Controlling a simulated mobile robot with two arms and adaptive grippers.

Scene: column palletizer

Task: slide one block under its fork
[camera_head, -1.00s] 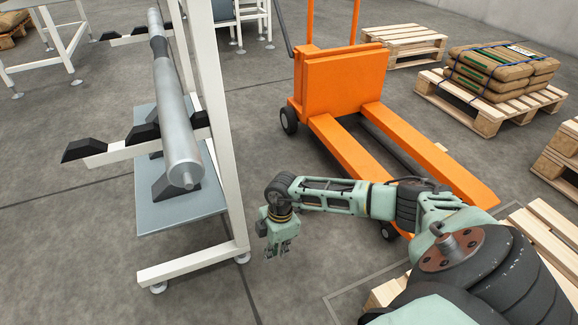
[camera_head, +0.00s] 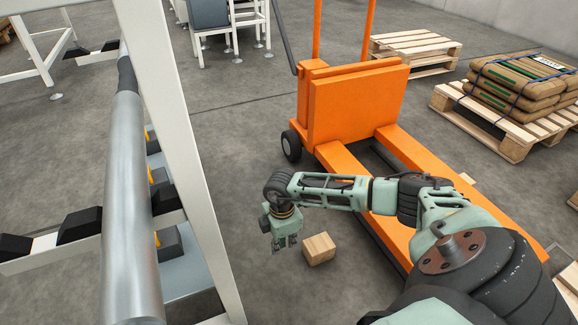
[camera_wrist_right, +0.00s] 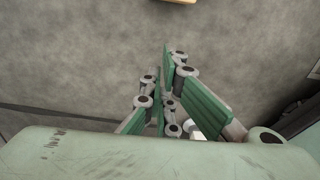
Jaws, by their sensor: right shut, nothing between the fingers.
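A pale wooden block (camera_head: 319,248) rests on the floor, left of the orange pallet truck's near fork (camera_head: 388,235) and apart from it. My right gripper (camera_head: 283,245) points down just left of the block, not touching it that I can see; its fingers are shut and empty. In the right wrist view the fingers (camera_wrist_right: 168,92) are over bare floor, and a sliver of a wooden thing (camera_wrist_right: 195,1) shows at the top edge. My right arm hides part of both forks. My left gripper is out of view.
A white rack (camera_head: 185,150) with a long steel roller (camera_head: 127,215) stands close on the left. Pallets (camera_head: 515,130), one loaded with brown sacks, stand at the right. Bare floor (camera_head: 245,150) lies between rack and truck.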

